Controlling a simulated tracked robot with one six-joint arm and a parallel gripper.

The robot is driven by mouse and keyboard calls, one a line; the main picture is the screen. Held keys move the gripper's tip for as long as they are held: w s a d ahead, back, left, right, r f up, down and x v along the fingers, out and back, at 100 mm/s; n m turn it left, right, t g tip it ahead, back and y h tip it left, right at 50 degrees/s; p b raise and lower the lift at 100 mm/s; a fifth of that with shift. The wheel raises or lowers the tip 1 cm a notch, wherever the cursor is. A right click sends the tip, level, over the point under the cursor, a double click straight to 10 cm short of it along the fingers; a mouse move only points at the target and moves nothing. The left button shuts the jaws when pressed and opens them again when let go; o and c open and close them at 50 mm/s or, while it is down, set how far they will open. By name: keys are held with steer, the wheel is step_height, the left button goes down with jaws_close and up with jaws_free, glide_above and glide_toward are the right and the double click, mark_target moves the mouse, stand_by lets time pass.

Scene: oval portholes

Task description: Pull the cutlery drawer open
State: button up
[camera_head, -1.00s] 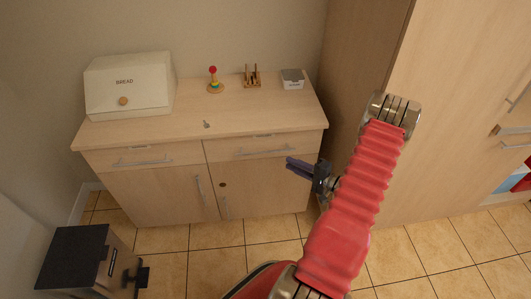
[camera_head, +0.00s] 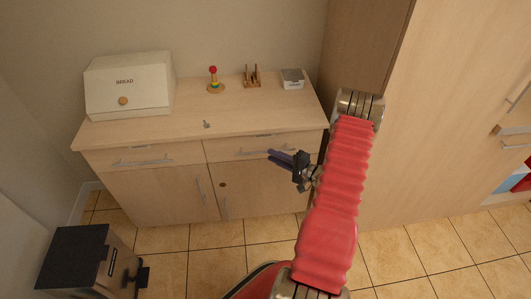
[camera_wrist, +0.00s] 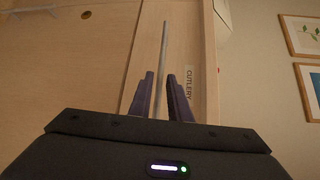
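The cutlery drawer (camera_head: 228,148) is the upper right drawer of the light wood cabinet and looks closed. The wrist view shows its front (camera_wrist: 185,50) with a "CUTLERY" label. Its thin metal bar handle (camera_wrist: 163,52) runs up the wrist view between my two dark fingers. My gripper (camera_head: 273,153) is at the drawer front, by the right part of the handle; it also shows in the wrist view (camera_wrist: 161,76). The fingers are open, one on each side of the bar, with gaps visible. Their exact depth over the bar is hard to tell.
A bread box (camera_head: 128,88), a stacking toy (camera_head: 214,82), a wooden rack (camera_head: 252,77) and a small box (camera_head: 292,79) stand on the cabinet top (camera_head: 180,113). A tall cupboard (camera_head: 430,120) stands close on the right. A dark bin (camera_head: 75,258) is at lower left.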

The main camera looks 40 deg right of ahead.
mark_target(265, 152)
steer(key=shift+x, duration=2.6)
steer(key=shift+c, duration=0.3)
jaws_close()
